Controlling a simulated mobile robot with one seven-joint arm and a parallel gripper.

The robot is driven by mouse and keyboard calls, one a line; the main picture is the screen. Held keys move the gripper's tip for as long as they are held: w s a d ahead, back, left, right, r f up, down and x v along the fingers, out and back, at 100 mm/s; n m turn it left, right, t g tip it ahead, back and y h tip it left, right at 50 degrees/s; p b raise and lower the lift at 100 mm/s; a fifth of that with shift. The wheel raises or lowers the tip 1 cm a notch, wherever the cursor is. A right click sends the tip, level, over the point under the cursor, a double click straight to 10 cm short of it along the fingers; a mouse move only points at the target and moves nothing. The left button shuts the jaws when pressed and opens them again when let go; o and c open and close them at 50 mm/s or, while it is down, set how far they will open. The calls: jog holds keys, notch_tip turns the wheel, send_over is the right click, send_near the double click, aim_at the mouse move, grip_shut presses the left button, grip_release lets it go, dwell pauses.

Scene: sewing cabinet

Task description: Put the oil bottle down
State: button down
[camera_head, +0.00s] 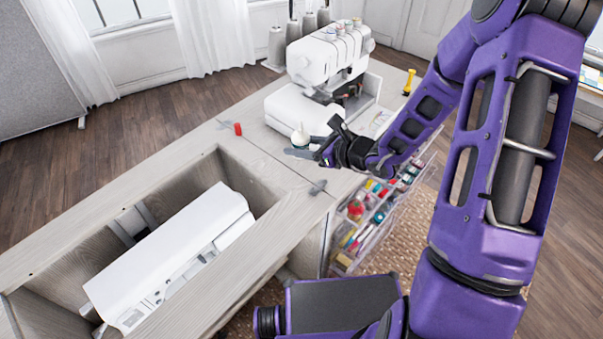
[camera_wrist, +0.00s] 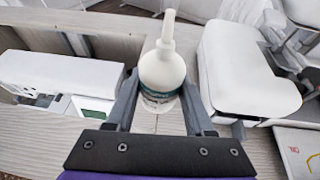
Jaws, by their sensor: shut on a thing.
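The oil bottle (camera_wrist: 162,72) is white with a narrow nozzle and a dark green label. In the wrist view it stands upright between the two fingers of my gripper (camera_wrist: 158,100), which is shut on it. In the head view only the bottle's white top (camera_head: 300,136) shows clearly, beside my gripper (camera_head: 318,150) over the wooden cabinet top (camera_head: 262,150). I cannot tell whether the bottle's base touches the cabinet top.
A white serger (camera_head: 330,60) stands behind the gripper. A white sewing machine (camera_head: 170,258) sits in the cabinet's recess at the left. A small red item (camera_head: 238,129) lies on the cabinet top. Clear drawers (camera_head: 372,215) with colourful supplies stand at the front right.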

aim_at(301, 177)
notch_tip(301, 177, down, 8)
jog(key=shift+f+b, duration=0.25)
jog(key=shift+b, duration=0.4)
jog(key=shift+f, duration=0.1)
jog(key=shift+f, duration=0.2)
jog(key=shift+c, duration=1.4)
grip_release()
jog(key=shift+r, duration=0.15)
jog(key=shift+r, duration=0.1)
jog(key=shift+s+d+r, duration=0.1)
jog(key=shift+d+r, duration=0.05)
jog(key=p+v, duration=0.1)
jog(key=v, duration=1)
jog(key=shift+s+d, duration=0.25)
jog(key=shift+o, duration=0.2)
